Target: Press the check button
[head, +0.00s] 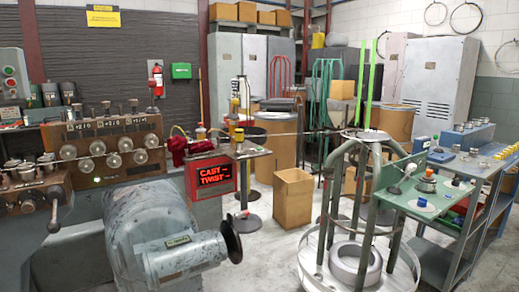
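No label that names a check button is readable. Several button-like parts show in the head view. A grey control box (12,75) at the far left carries a green button (10,82) and a red part. My gripper is not in view.
The grey coiling machine (150,222) with a dark handwheel fills the lower left. A round wire stand (355,262) stands right of centre, close to the green panel. A cardboard box (293,197) sits on the floor in the middle. Some bare floor (265,250) lies between machine and stand.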

